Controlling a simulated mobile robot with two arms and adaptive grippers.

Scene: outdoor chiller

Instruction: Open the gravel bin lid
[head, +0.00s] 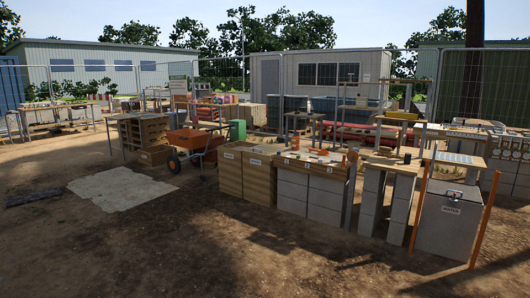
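Two tan wooden bins stand side by side near the middle of the head view, the left bin (230,178) and the right bin (258,184). Each has a small white label on its front, too small to read, so I cannot tell which is the gravel bin. Their tops look flat, and I cannot make out whether a lid is shut. Neither of my grippers is in view.
A workbench on grey blocks (308,190) adjoins the bins on the right. A grey box labelled like "water" (447,225) stands between orange posts at right. An orange wheelbarrow (190,140) is behind left. The dirt ground in front is clear.

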